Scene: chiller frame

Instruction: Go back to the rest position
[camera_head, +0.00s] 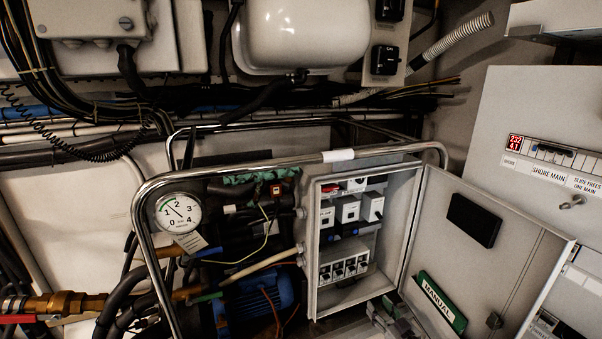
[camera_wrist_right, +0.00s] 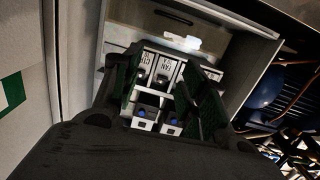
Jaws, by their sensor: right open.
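My right gripper (camera_head: 395,318) shows small at the bottom edge of the head view, in front of the lower part of the open control box (camera_head: 313,250). In the right wrist view my right gripper (camera_wrist_right: 172,95) has its two dark fingers with green pads spread apart. White switch modules (camera_wrist_right: 158,68) with small labels show beyond and between the fingers. I see nothing held between them. Whether the fingertips touch the modules I cannot tell. My left gripper is not in view.
The box door (camera_head: 485,245) stands open to the right, with a green-and-white manual (camera_head: 441,303) on it. A chrome tube frame (camera_head: 255,167) surrounds a gauge (camera_head: 179,213), a blue motor (camera_head: 258,296) and hoses. A white tank (camera_head: 302,30) hangs above. A shore panel (camera_head: 550,120) stands at right.

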